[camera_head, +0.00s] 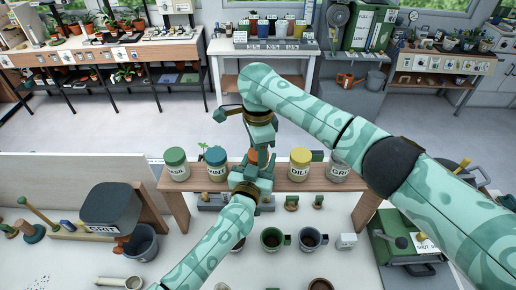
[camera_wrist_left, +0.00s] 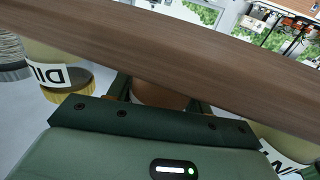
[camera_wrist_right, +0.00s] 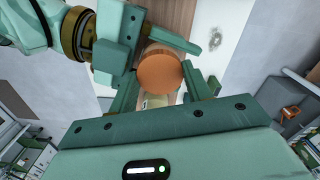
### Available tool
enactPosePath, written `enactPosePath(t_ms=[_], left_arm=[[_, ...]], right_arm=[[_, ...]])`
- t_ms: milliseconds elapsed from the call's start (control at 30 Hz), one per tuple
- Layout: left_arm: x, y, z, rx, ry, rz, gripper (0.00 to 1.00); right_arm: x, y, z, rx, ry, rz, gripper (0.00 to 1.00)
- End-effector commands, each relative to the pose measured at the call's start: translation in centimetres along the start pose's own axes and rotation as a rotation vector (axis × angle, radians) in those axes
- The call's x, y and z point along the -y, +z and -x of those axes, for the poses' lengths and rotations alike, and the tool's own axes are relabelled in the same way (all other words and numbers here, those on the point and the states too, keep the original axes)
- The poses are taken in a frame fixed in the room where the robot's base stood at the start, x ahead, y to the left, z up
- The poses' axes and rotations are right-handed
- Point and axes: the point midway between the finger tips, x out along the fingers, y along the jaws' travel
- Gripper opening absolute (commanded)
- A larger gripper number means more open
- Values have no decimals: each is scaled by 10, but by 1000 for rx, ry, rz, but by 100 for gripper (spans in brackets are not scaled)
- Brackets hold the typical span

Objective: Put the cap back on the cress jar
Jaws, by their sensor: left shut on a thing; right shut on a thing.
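An orange cap (camera_wrist_right: 160,70) sits between the fingers of my right gripper (camera_head: 261,145), which is shut on it. In the right wrist view, part of a pale jar (camera_wrist_right: 164,100) shows just below the cap; I cannot tell whether the cap is seated. My left gripper (camera_head: 248,180) is shut just under the right one, at the middle of the wooden shelf. In the left wrist view, an orange-brown part (camera_wrist_left: 158,94) shows between its fingers, mostly hidden by the gripper and the shelf edge. The jar's label is hidden in every view.
On the wooden shelf (camera_head: 180,199) stand a green-capped jar (camera_head: 175,164) and a blue-capped mint jar (camera_head: 215,164) to the left, and a yellow-capped dill jar (camera_head: 299,165) and a grey-capped jar (camera_head: 339,166) to the right. Mugs (camera_head: 272,240) stand in front.

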Motion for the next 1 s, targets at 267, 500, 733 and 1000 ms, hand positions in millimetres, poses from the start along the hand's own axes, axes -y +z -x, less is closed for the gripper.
enactPosePath(t_ms=[267, 500, 733, 1000], left_arm=[[-2, 1, 1, 2, 4, -2, 0], [-1, 1, 0, 2, 2, -1, 0], [0, 1, 0, 1, -1, 0, 0], [0, 1, 0, 3, 0, -1, 0]], right_arm=[[1, 0, 1, 0, -4, -19, 25], [0, 0, 1, 1, -2, -17, 71], [0, 1, 3, 2, -1, -15, 71], [0, 1, 37, 2, -2, -14, 71]])
